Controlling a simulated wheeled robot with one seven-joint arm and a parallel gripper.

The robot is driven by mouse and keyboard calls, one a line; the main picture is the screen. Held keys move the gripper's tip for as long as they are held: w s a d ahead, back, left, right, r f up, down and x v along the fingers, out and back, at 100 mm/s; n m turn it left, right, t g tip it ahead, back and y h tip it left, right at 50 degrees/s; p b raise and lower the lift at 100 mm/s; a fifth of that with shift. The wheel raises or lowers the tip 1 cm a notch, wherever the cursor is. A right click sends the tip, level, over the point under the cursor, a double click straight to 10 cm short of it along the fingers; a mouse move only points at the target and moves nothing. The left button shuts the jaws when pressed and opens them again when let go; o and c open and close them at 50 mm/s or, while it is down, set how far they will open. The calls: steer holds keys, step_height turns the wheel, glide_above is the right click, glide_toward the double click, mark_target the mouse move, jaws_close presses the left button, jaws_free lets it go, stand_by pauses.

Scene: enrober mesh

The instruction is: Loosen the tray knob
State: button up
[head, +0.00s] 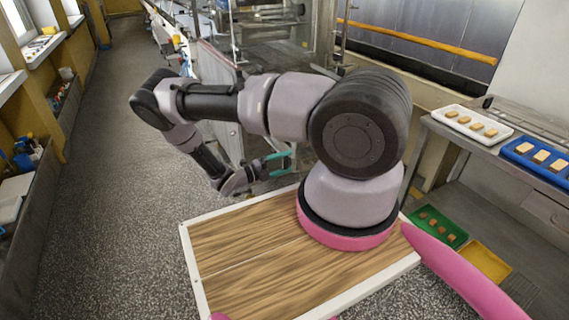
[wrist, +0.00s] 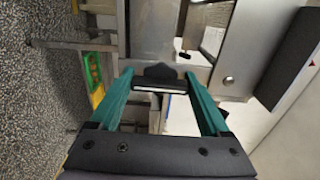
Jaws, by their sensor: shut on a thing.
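The tray knob (wrist: 160,74) is a black, lobed hand knob with a pale edge under it, seen in the middle of the wrist view. My gripper (wrist: 160,80) has teal fingers, one on each side of the knob, and is shut on it. In the head view my gripper (head: 288,160) reaches low beside the machine, beyond the wooden top of my base. The knob cannot be made out in the head view. What the knob fastens is partly hidden behind it and the fingers.
Metal machine frame (head: 212,85) stands close around the gripper. A shelf at right holds a white tray (head: 488,136) and a blue tray (head: 516,155) of biscuits. A green tray (head: 455,239) and a yellow tray (head: 493,274) sit lower. Speckled floor (head: 100,200) at left is clear.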

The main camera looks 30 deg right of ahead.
stand_by(0.4)
steer(key=o, duration=1.2)
steer(key=shift+a, duration=0.15)
steer(key=a, duration=1)
steer(key=shift+s+a, duration=0.15)
steer(key=shift+a, duration=0.15)
